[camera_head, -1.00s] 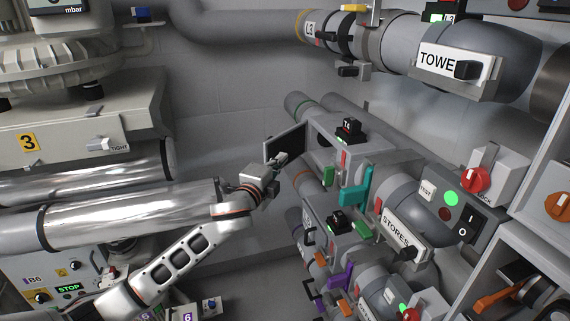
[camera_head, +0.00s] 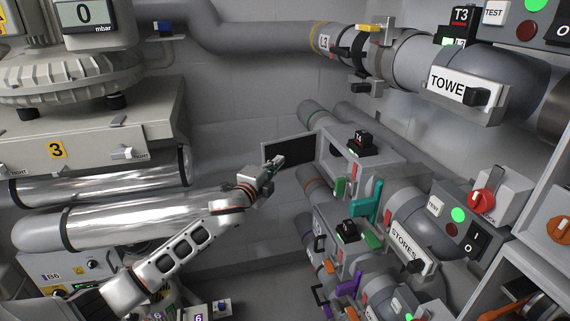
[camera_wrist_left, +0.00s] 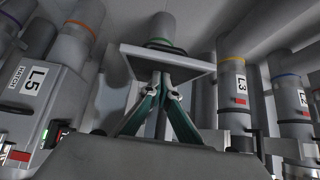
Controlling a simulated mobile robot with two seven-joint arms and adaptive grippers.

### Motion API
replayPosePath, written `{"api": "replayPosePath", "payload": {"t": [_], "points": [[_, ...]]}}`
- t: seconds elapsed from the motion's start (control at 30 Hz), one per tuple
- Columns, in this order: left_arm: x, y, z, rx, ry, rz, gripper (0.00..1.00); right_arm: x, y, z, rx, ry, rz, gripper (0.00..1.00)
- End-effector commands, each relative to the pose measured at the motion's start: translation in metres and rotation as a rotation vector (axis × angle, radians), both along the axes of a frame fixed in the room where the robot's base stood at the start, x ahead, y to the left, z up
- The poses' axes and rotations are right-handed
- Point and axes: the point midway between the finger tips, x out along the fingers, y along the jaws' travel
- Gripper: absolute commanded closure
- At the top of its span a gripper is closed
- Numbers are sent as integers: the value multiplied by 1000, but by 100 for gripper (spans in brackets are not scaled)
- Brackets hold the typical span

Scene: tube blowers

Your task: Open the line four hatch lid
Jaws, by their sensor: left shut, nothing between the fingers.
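The line four hatch lid (camera_head: 289,150) is a dark panel with a pale rim. It stands swung out to the left of the grey hatch housing (camera_head: 385,157) that carries a black T4 unit (camera_head: 361,143). My left gripper (camera_head: 276,163) is shut and empty at the lid's lower left part. In the left wrist view the gripper's green-sided fingers (camera_wrist_left: 165,88) meet close below the lid's pale plate (camera_wrist_left: 170,59); I cannot tell whether they touch it. The housing's opening shows partly behind the lid's hinge side. My right gripper is not in view.
A teal handle (camera_head: 366,203) and a green handle (camera_head: 340,188) stick out beside the housing. The STORES valve box (camera_head: 405,243) is lower right. Pipes L5 (camera_wrist_left: 34,82) and L3 (camera_wrist_left: 240,91) flank the lid.

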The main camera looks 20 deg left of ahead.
Motion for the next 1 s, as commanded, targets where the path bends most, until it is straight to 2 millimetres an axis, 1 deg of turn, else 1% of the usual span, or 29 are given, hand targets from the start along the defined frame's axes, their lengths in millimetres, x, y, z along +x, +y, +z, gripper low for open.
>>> {"api": "replayPosePath", "payload": {"t": [0.03,0.2,0.4,0.63,1.0], "points": [[4,6,3,2,-1,3,100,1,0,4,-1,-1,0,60],[15,20,1,1,0,2,100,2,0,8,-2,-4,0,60],[25,30,0,0,0,1,100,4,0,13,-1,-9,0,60],[29,34,0,0,0,0,100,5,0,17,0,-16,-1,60],[29,34,0,0,0,0,100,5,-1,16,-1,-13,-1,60]]}}
